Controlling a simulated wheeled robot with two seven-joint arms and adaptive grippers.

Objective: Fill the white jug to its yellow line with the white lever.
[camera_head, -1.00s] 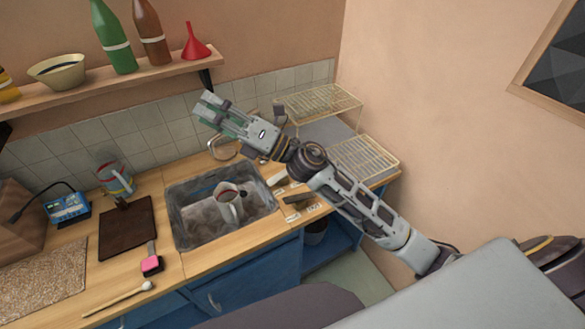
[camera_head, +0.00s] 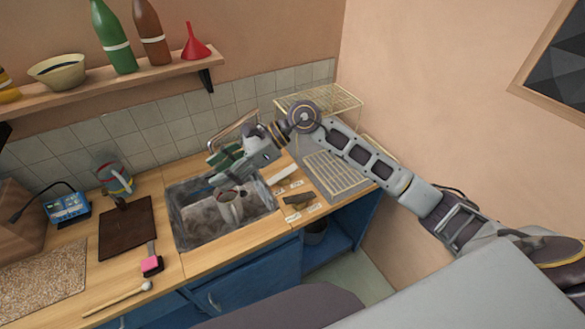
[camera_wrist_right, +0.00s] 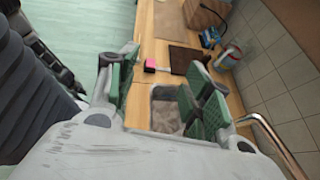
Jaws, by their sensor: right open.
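A white jug (camera_head: 229,207) stands in the grey sink (camera_head: 187,241), with its handle toward the viewer. Its yellow line and the level inside are too small to make out. A pale, flat bar (camera_head: 283,173) lies at the sink's right back corner; I cannot tell whether it is the white lever. My right gripper (camera_head: 224,161) is open and empty above the back of the sink, in front of the metal tap (camera_head: 236,127). In the right wrist view its green-padded fingers (camera_wrist_right: 160,92) are spread apart over the sink. My left gripper is out of view.
A second, striped jug (camera_head: 117,180) stands at the back left, beside a blue device (camera_head: 67,208). A dark board (camera_head: 127,228), a pink-headed tool (camera_head: 151,265) and a mallet (camera_head: 118,298) lie left of the sink. Wire racks (camera_head: 340,170) stand to the right.

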